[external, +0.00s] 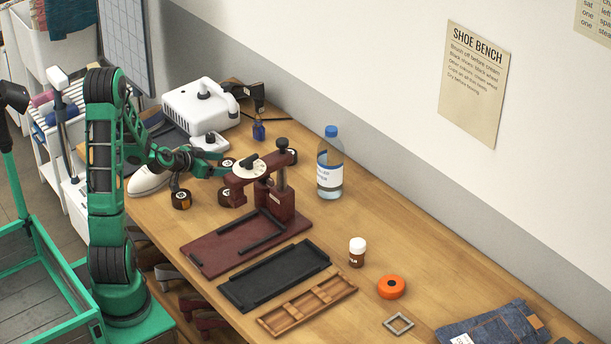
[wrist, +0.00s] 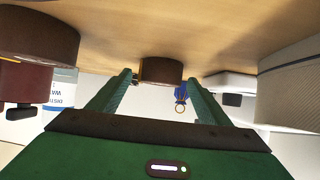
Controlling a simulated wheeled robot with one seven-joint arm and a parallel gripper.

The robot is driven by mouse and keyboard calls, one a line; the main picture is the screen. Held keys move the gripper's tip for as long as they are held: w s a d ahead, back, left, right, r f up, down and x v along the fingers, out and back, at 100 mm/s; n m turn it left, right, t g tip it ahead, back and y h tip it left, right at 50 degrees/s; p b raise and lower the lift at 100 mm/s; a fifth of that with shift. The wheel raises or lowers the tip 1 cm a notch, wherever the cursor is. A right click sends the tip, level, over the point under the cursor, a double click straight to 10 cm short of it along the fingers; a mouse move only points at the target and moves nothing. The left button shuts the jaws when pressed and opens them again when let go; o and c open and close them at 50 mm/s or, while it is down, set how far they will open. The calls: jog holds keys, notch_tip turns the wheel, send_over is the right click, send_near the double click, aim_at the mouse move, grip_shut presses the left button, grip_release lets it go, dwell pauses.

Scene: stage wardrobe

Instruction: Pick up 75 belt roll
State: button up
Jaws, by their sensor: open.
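Several dark belt rolls stand on the bench, and I cannot read which one is the 75 belt roll. One roll (external: 181,200) is at the front left, another (external: 225,197) is beside the red press, and one (external: 291,156) is behind the press. A further roll (external: 228,162) is close to the fingertips of my gripper (external: 222,166). In the wrist view my open, empty gripper (wrist: 160,79) has a brown-black roll (wrist: 160,70) in line between its fingers, seemingly just beyond the tips. A larger-looking roll (wrist: 35,32) is at upper left there.
The red press (external: 275,195) stands right of my gripper. A water bottle (external: 330,165) stands behind. Black (external: 275,275) and wooden (external: 308,305) trays lie in front.

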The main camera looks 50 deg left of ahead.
jog(key=c, duration=1.2)
